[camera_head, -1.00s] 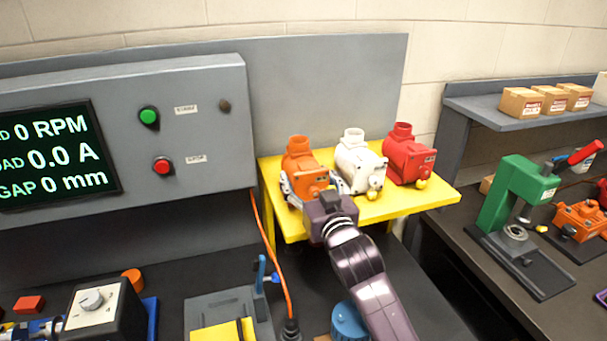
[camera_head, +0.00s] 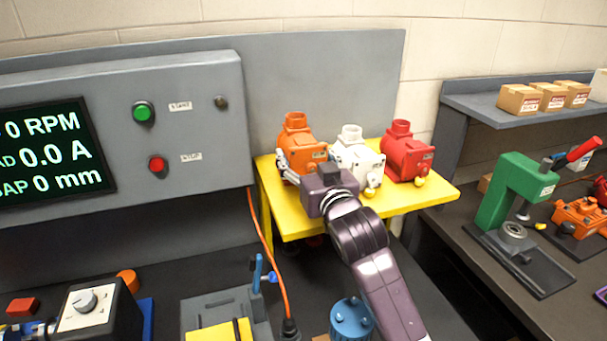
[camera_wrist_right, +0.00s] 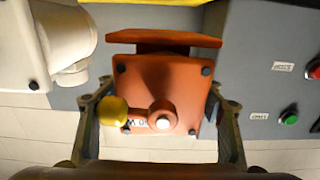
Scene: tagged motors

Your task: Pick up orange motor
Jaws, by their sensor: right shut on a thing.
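The orange motor (camera_head: 298,135) is held up at the left end of the yellow stand (camera_head: 295,225), higher than the white motor (camera_head: 352,158) and the red motor (camera_head: 407,155), which stand on it. My right gripper (camera_head: 306,168) is shut on the orange motor from the front. In the right wrist view, the fingers press on both sides of the orange motor (camera_wrist_right: 165,85), with its yellow knob (camera_wrist_right: 113,111) by one finger. A gap shows between its base and the yellow stand (camera_wrist_right: 150,2). My left gripper is not in view.
The white motor (camera_wrist_right: 60,45) is close beside the held motor. A grey control panel (camera_head: 200,130) stands at the left, and a grey back panel (camera_head: 330,80) rises behind. A green press (camera_head: 515,195) is on the right bench. An orange cable (camera_head: 262,230) hangs in front.

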